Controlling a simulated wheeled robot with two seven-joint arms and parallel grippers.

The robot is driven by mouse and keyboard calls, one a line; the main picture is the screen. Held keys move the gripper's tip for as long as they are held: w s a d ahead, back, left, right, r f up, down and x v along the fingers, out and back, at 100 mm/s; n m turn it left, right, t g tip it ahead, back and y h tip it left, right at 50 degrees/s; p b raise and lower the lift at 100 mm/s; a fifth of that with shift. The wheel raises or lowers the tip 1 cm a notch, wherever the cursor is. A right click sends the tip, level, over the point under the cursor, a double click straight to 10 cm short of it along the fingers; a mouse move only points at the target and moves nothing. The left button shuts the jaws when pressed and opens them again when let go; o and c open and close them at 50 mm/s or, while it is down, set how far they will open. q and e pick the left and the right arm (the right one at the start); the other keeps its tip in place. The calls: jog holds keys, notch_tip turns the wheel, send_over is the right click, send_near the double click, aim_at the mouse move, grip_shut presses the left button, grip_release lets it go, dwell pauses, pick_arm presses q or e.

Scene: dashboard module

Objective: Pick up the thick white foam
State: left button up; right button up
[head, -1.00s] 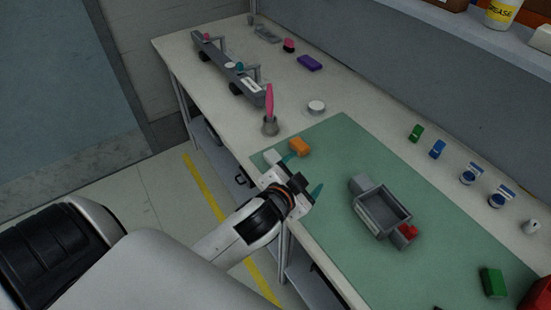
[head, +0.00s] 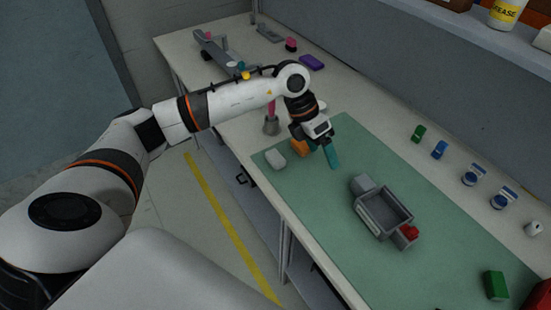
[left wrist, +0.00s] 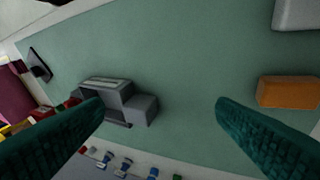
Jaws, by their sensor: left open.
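The thick white foam (head: 275,159) is a small pale block with rounded edges. It lies on the green mat near its left corner in the head view. Part of a pale block (left wrist: 297,14), which looks like the foam, shows at the top right of the left wrist view. My left gripper (head: 329,154) is over the mat to the right of the foam, pointing down, apart from it and empty. Its teal fingers are spread wide in the left wrist view (left wrist: 160,103). My right gripper is not in view.
A grey box-shaped part (head: 381,212) with a red piece stands on the mat (head: 330,205). A grey holder with a pink tool (head: 271,122) stands behind the foam. Mat around the foam's front is clear.

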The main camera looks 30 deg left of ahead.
pick_arm(q)
jog(key=a+r+n+y, duration=0.15)
jog(key=a+y, duration=0.35)
jog(key=a, duration=0.7)
jog(key=g+p, duration=0.1)
jog(key=p, duration=0.1)
send_over(275, 156)
jog(key=f, duration=0.5)
jog(key=shift+w+d+f, duration=0.2)
jog(key=shift+f, duration=0.2)
jog(key=shift+s+f, duration=0.1)
jog(key=shift+f, duration=0.45)
notch_tip(275, 156, down, 4)
jog(key=shift+s+a+r+p, duration=0.15)
jog(key=shift+r+p, duration=0.05)
jog(key=shift+p, duration=0.7)
jog(key=shift+f, duration=0.45)
jog(key=shift+c, duration=0.3)
jog(key=c, duration=1)
